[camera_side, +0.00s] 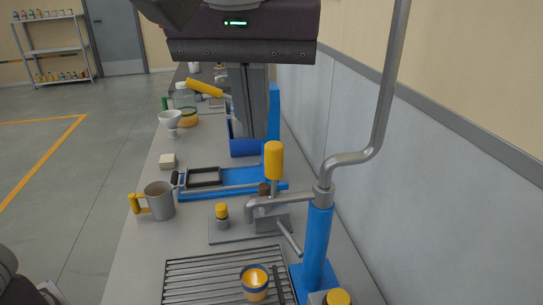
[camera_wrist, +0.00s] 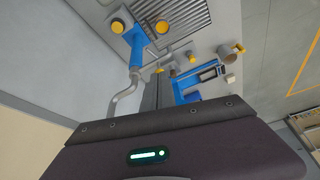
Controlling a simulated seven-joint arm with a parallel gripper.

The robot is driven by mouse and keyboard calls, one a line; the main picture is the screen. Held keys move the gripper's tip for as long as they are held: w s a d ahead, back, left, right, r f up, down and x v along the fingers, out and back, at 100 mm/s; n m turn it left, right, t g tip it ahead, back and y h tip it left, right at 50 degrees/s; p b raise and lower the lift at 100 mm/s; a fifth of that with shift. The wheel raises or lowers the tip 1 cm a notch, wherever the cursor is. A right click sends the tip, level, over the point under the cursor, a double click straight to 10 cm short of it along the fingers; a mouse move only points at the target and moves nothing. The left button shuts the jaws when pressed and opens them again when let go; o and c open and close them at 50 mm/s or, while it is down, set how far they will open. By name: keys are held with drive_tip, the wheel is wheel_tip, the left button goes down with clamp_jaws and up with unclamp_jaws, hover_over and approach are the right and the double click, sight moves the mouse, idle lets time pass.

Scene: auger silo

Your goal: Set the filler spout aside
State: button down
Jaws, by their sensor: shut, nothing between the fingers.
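A grey spout pipe (camera_side: 280,201) reaches left from the top of a blue post (camera_side: 317,245), and its bent end hangs over a grey base plate (camera_side: 228,232). A taller grey pipe (camera_side: 385,95) rises from the same joint. A yellow knob (camera_side: 274,160) stands upright by the spout. In the wrist view the blue post (camera_wrist: 138,48) shows at upper left. My gripper (camera_side: 258,136) is shut and empty, pointing down behind the yellow knob as seen from the side. Any gap between the gripper and the knob is hard to judge.
A grey mug (camera_side: 160,201) with a yellow handle and a blue stand with a dark frame (camera_side: 204,178) are on the bench. A blue and yellow cup (camera_side: 254,283) sits on a slatted grate (camera_side: 195,277). A white funnel (camera_side: 170,119) stands farther back. The wall closes off the right.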

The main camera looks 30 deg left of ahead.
sight(271, 162)
drive_tip(key=shift+s+d, duration=0.1)
drive_tip(key=shift+d, duration=0.75)
drive_tip(key=w+a+f, duration=0.1)
drive_tip(key=w+f, duration=0.1)
drive_tip(key=f, duration=0.1)
drive_tip(key=w+a+f, duration=0.1)
drive_tip(key=w+f, duration=0.1)
drive_tip(key=f, duration=0.1)
drive_tip(key=w+a+f, duration=0.1)
drive_tip(key=f, duration=0.2)
drive_tip(key=shift+w+a+f, duration=0.2)
drive_tip(key=shift+w, duration=0.2)
drive_tip(key=shift+w+a, duration=0.25)
drive_tip(key=shift+w, duration=0.2)
drive_tip(key=shift+a, duration=0.1)
